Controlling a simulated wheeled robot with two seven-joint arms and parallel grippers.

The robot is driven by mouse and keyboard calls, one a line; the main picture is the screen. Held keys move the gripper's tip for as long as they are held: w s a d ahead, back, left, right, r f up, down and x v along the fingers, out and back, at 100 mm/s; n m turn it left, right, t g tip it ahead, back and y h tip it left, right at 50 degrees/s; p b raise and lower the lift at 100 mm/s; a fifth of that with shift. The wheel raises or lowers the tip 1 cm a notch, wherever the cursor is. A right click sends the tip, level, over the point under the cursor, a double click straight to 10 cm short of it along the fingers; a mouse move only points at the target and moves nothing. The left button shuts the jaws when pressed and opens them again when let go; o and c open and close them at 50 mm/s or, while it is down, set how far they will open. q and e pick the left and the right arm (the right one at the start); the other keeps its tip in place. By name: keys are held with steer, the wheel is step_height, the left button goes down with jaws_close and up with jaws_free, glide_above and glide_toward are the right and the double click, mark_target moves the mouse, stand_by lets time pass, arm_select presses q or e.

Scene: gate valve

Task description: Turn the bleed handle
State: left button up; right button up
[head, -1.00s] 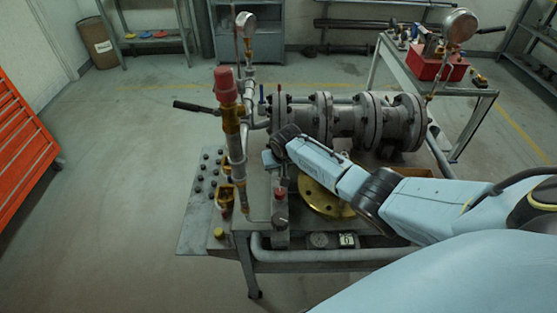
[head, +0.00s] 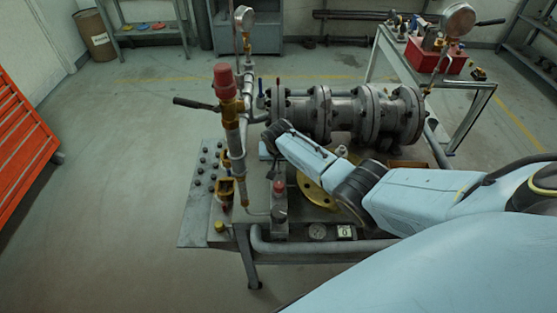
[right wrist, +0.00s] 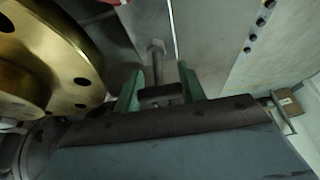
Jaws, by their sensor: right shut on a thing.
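My right gripper (head: 266,152) reaches in from the right, over the bench beside the pipe assembly; its fingertips are mostly hidden in the head view. In the right wrist view its two green fingers (right wrist: 160,88) stand on either side of a small dark and grey lever-like piece, which I take as the bleed handle (right wrist: 160,93). The gripper is shut on it. A grey stem with a bolt-like end (right wrist: 157,48) shows just beyond. The handle cannot be made out in the head view. My left gripper is not in view.
A brass flange (head: 315,193) lies under my right forearm, close to the gripper. The red-capped vertical pipe (head: 228,85) stands left of it, and the flanged valve body (head: 345,112) behind. A bench at the back right holds a red toolbox (head: 432,60).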

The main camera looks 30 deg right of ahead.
steer(key=o, duration=1)
steer(key=shift+r, duration=0.15)
steer(key=shift+s+r, duration=0.1)
steer(key=shift+r, duration=0.2)
steer(key=shift+p+v, duration=1.95)
steer(key=shift+v, duration=4.35)
